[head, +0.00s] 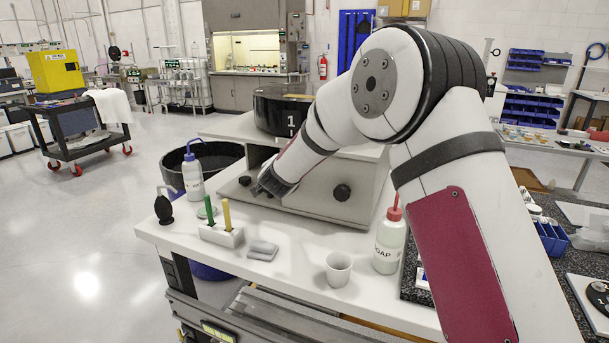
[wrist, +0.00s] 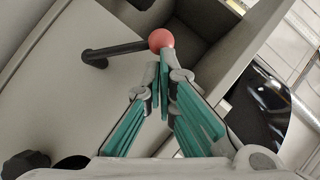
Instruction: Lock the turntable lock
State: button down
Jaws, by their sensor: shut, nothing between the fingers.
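The turntable lock shows in the wrist view as a black lever (wrist: 112,51) with a red ball knob (wrist: 161,39) on its end, against the grey housing. My gripper (wrist: 163,74) is shut and empty, its green-padded fingers just below the red ball in the picture. I cannot tell whether the tips touch the ball. In the head view my gripper (head: 270,186) is at the left front of the grey housing (head: 310,196). The lever is not clearly visible there. The black turntable (head: 283,110), marked 1, sits on top of the housing.
A black round knob (head: 341,192) is on the housing front. On the white bench stand a wash bottle (head: 193,177), a holder with green and yellow sticks (head: 221,236), a folded grey cloth (head: 262,250), a white cup (head: 339,269) and a soap bottle (head: 389,245).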

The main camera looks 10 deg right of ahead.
jog(key=shift+w+a+f, duration=0.5)
jog(key=shift+a, duration=0.2)
jog(key=shift+b, duration=0.3)
jog(key=s+r+p, duration=0.1)
jog(key=s+r, duration=0.6)
jog(key=s, duration=0.3)
jog(key=shift+s+d+r+p, duration=0.15)
jog(key=shift+s+r+p, duration=0.15)
